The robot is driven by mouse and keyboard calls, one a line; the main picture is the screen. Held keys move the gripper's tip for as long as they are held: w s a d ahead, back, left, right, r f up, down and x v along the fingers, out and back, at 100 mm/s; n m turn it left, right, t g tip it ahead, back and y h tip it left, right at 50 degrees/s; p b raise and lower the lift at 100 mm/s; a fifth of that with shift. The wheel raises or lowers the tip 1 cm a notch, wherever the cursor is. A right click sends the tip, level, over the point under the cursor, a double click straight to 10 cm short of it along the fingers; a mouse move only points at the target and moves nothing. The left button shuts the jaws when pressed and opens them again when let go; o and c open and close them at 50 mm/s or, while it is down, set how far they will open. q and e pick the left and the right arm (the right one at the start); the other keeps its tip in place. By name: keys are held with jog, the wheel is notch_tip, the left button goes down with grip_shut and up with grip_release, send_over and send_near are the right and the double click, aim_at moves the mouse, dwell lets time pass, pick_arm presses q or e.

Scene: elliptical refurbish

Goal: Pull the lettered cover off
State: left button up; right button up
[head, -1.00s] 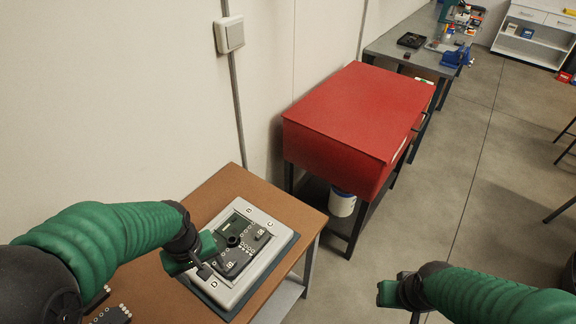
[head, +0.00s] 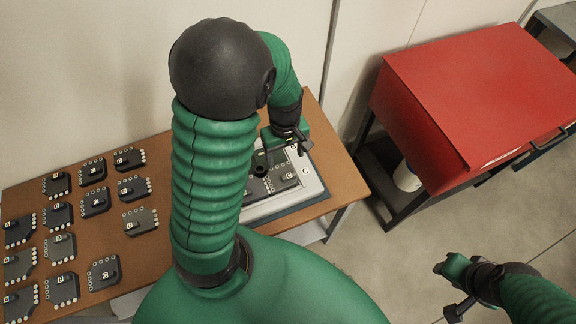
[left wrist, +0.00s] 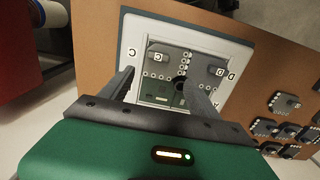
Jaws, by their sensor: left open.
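The pale square board (head: 312,190) lies on the brown table, partly hidden by my left arm in the head view. In the left wrist view the board (left wrist: 126,65) has letters on its rim. Inside it sit a dark grey cover marked C (left wrist: 165,64) and one marked D (left wrist: 211,78), around a black central post (left wrist: 180,83). A green panel (left wrist: 158,97) shows on the near side. My left gripper (left wrist: 160,78) is open above the board, with nothing visible between its fingers. My right gripper (head: 458,287) hangs over the floor at lower right; its jaws are unclear.
Several dark lettered plates (head: 95,202) lie on the brown table (head: 150,255) at left. A red cabinet (head: 470,95) stands to the right, with a white container (head: 406,177) beneath it. Open floor (head: 375,255) lies between the table and my right gripper.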

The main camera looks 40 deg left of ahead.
aim_at(288, 174)
pick_arm(q)
jog(key=f, duration=0.3)
jog(key=d+f, duration=0.1)
jog(key=f, duration=0.2)
jog(key=f+b, duration=0.1)
jog(key=f, duration=0.3)
jog(key=shift+w+d, duration=0.15)
jog(key=shift+w, duration=0.1)
jog(key=shift+s+a+f, duration=0.1)
jog(key=shift+a+f, duration=0.2)
jog(key=shift+a, duration=0.1)
jog(key=shift+d, duration=0.25)
jog(key=c, duration=1.3)
jog(key=o, duration=0.7)
jog(key=shift+a, duration=0.1)
grip_shut()
pick_arm(e)
jog(key=shift+w+d+f, duration=0.2)
jog(key=shift+d+f, duration=0.3)
jog(key=shift+f, duration=0.3)
